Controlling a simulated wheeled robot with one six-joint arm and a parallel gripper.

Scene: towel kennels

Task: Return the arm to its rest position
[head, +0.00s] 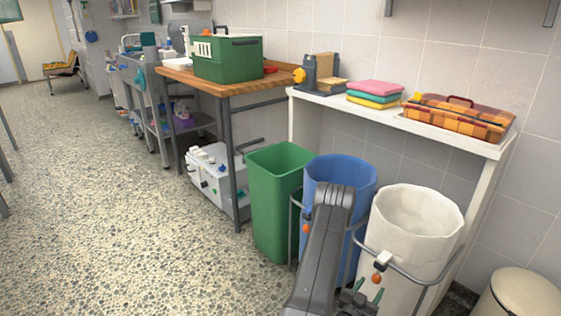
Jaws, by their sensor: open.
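My arm (327,245) stands up from the bottom edge of the head view, in front of the blue bin. My gripper (368,291) shows low in the picture, just right of the arm, with two green-tipped fingers apart. Nothing is seen between the fingers. It appears in front of the white bin's lower part; I cannot tell how far it is from the bin. The rest of the gripper is partly cut off by the bottom edge.
A green bin (275,205), a blue bin (345,172) and a white bin (410,225) stand close ahead. Folded towels (374,94) and a plaid case (458,117) lie on the white shelf (340,103). A wooden table (220,87) holds a green carrier (228,58). Open floor (90,200) lies left.

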